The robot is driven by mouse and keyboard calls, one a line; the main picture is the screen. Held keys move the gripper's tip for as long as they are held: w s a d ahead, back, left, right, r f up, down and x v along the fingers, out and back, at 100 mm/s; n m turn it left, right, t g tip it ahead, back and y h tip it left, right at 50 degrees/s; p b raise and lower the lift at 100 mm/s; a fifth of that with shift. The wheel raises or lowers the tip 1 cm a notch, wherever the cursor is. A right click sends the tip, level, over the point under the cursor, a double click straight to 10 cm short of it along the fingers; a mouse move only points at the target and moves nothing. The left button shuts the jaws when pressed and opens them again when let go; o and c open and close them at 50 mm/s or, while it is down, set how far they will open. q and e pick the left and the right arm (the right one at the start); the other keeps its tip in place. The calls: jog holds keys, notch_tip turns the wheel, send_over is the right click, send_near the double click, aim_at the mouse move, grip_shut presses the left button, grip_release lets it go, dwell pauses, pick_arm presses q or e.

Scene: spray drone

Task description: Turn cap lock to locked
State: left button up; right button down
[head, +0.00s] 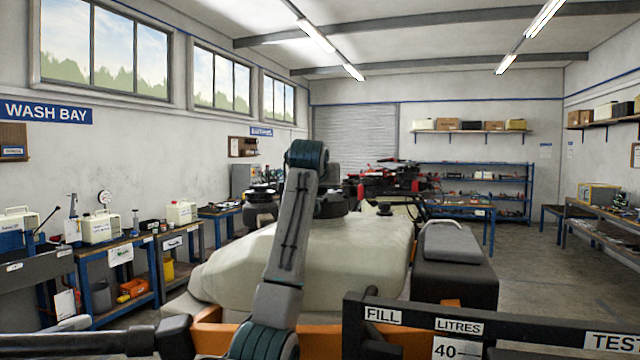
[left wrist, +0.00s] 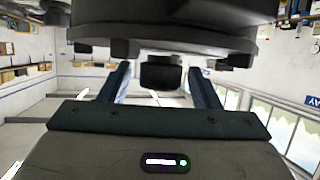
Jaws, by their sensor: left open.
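A large round black cap (left wrist: 165,28) fills the top of the left wrist view, which appears upside down. A small black block (left wrist: 160,74), apparently its lock tab, juts from its rim. My left gripper (left wrist: 158,69) is open, one finger on each side of this block, with gaps visible. In the head view, a dark cap-like part (head: 262,208) stands at the far left of the cream tank (head: 335,250); my left arm partly hides this area, including the fingers. I cannot read any lock marking. My right gripper is not in view.
A black frame with FILL, LITRES and TEST labels (head: 480,325) crosses the front right. A grey-topped black box (head: 455,260) adjoins the tank. Benches (head: 130,243) line the left wall; a shelf (head: 605,228) stands right. Floor at right is clear.

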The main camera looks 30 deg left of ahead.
pick_arm(q)
jog(key=shift+w+f, duration=0.1)
jog(key=c, duration=0.9)
jog(key=shift+c, duration=0.5)
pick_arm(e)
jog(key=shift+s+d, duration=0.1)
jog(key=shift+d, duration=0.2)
